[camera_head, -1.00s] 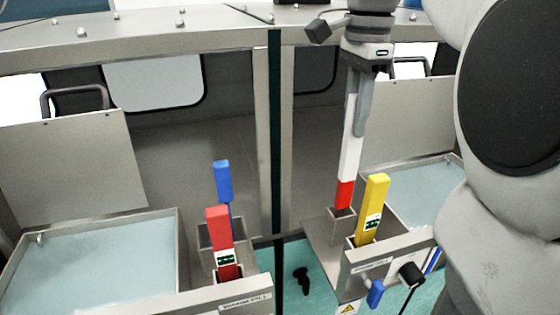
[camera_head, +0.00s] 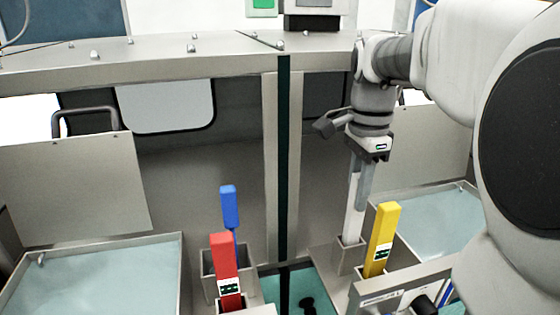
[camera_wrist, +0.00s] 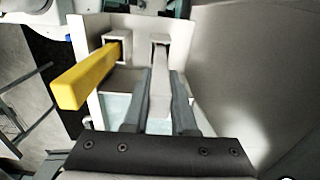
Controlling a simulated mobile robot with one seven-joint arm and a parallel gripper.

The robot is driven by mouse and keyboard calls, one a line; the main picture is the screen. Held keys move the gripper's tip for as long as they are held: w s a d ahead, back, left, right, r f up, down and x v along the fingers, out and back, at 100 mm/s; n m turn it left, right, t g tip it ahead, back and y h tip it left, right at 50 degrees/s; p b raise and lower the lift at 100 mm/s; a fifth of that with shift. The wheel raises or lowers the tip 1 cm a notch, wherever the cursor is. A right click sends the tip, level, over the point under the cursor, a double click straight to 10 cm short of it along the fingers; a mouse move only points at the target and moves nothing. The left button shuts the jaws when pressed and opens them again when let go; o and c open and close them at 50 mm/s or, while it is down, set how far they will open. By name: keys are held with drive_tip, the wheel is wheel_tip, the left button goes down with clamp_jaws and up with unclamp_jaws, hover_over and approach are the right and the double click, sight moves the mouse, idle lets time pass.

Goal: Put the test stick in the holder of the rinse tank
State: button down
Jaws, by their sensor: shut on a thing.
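The test stick (camera_head: 353,212) is white and close to upright in the head view. Its lower end is inside a square metal holder (camera_head: 348,258) beside the yellow handle, so its red tip is hidden. My gripper (camera_head: 361,180) is shut on the upper part of the stick, above the holder. In the wrist view the stick (camera_wrist: 160,95) runs between my two fingers into the square socket (camera_wrist: 160,43). I cannot tell whether it rests on the socket's bottom. The right tank (camera_head: 440,215) holds pale blue liquid.
A yellow handle (camera_head: 382,238) stands in the socket right beside the stick; it is close to my fingers in the wrist view (camera_wrist: 85,78). Red (camera_head: 224,265) and blue (camera_head: 230,207) handles stand by the left tank (camera_head: 95,285). A dark post (camera_head: 283,160) divides the two sides.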

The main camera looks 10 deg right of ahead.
drive_tip(key=shift+f, duration=0.2)
drive_tip(key=c, duration=0.7)
unclamp_jaws()
drive_tip(key=shift+r, duration=0.15)
